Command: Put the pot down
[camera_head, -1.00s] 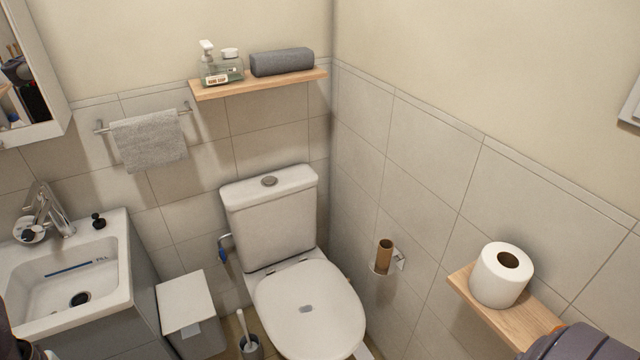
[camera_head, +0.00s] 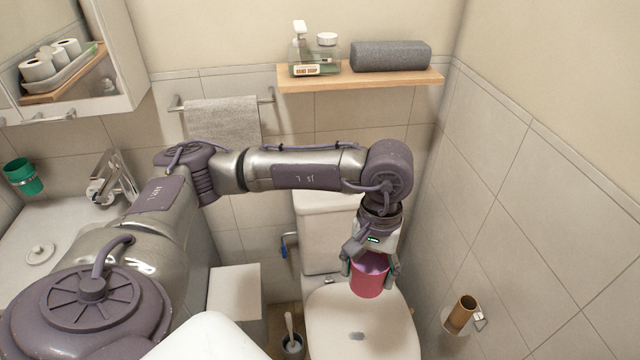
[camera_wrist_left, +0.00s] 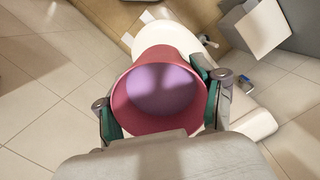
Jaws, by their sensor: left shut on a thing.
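A pink pot (camera_head: 369,279) with a purple-tinted inside is held by my left gripper (camera_head: 370,262) above the closed toilet lid (camera_head: 350,322). In the left wrist view, the pot (camera_wrist_left: 122,110) shows from above, its round rim between the two fingers of the left gripper (camera_wrist_left: 160,105). The gripper is shut on the pot's sides. The pot looks about upright. I cannot tell from the head view whether its base touches the lid. My right gripper is not in view.
The toilet tank (camera_head: 325,222) stands behind the pot. A wooden shelf (camera_head: 400,80) holds a soap bottle and a grey rolled towel (camera_head: 390,56). A toilet brush (camera_head: 291,335) and a white bin (camera_head: 236,292) stand left. A paper holder (camera_head: 460,315) is on the right wall.

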